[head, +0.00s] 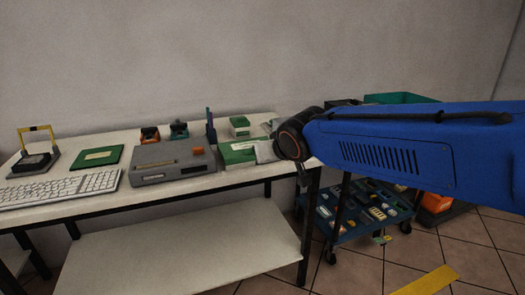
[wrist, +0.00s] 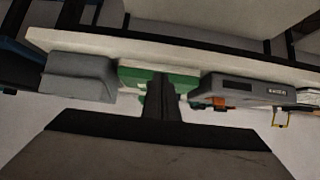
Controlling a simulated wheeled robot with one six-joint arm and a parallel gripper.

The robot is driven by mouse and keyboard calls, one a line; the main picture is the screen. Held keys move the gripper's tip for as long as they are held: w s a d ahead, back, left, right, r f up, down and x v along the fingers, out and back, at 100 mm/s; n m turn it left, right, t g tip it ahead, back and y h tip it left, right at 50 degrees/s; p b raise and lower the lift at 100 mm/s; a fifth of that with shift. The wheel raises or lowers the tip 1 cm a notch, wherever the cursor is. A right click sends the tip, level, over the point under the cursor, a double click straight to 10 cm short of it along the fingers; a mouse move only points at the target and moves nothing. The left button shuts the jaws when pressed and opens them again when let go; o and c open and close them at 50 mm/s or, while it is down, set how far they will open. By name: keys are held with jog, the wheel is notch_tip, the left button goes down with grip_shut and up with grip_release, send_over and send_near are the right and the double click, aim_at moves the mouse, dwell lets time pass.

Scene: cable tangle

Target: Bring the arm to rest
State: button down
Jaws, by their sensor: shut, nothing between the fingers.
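My blue arm (head: 400,145) reaches in from the right in the head view, above the right end of the white table (head: 110,215). Its dark joint (head: 292,138) is at the table's right end, and my gripper is mostly hidden behind it there. In the wrist view, which looks upside down, my gripper (wrist: 160,82) shows as dark fingers closed together with nothing between them. The fingers overlap the green box (wrist: 135,76) in the picture; I cannot tell the gap between them.
The table holds a keyboard (head: 62,190), a green board (head: 97,157), a grey device (head: 172,164) and a yellow-handled stand (head: 37,153). A dark cart (head: 365,210) with small parts stands right of the table. A yellow strip (head: 428,281) lies on the tiled floor.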

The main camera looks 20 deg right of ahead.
jog(key=s+d+f+g, duration=0.1)
jog(key=s+f, duration=0.3)
jog(key=s, duration=0.4)
jog(key=s+d+f+g, duration=0.2)
jog(key=s+f, duration=0.2)
jog(key=s, duration=0.4)
jog(key=s+d+f+g, duration=0.2)
jog(key=s+f, duration=0.2)
jog(key=s, duration=0.4)
jog(key=shift+s+d+g, duration=0.15)
jog(key=shift+d+g, duration=0.1)
jog(key=shift+g, duration=0.05)
